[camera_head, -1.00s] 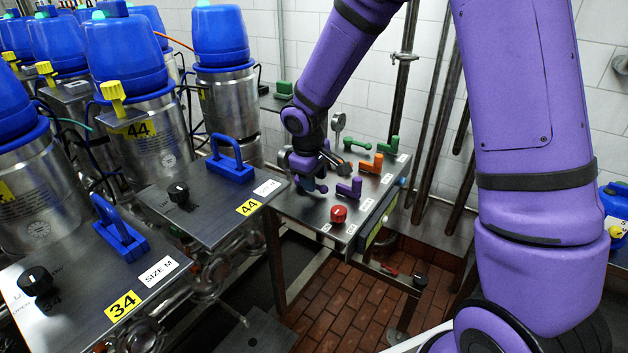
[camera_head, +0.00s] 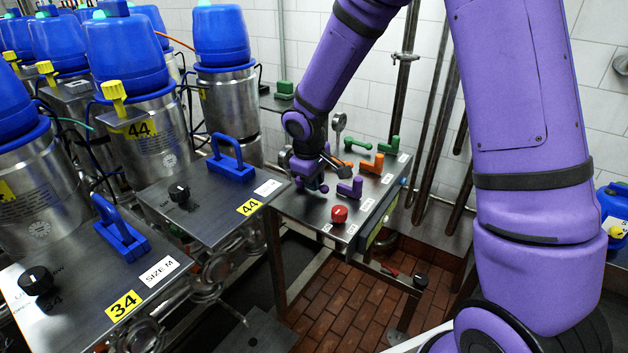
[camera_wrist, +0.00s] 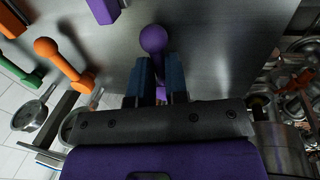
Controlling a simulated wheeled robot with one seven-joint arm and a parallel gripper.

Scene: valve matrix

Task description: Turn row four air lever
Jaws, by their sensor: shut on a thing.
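A purple ball-ended lever (camera_wrist: 153,40) shows in the wrist view between the dark blue fingers of my gripper (camera_wrist: 156,80). The fingers are shut on its stem, and the ball sticks out beyond the tips. In the head view my gripper (camera_head: 311,178) is low over the steel panel (camera_head: 310,211), and the lever's ball (camera_head: 324,188) peeks out beside it. The lever's base is hidden. A purple block-shaped handle (camera_head: 350,188) stands to its right. I cannot read the row labels.
Orange (camera_head: 372,163) and green (camera_head: 388,145) block handles stand farther back on the panel. Orange (camera_wrist: 65,63) and green (camera_wrist: 20,90) ball-ended levers lie left in the wrist view. A red knob (camera_head: 339,214) sits at the near edge. Blue-topped canisters (camera_head: 128,60) stand left.

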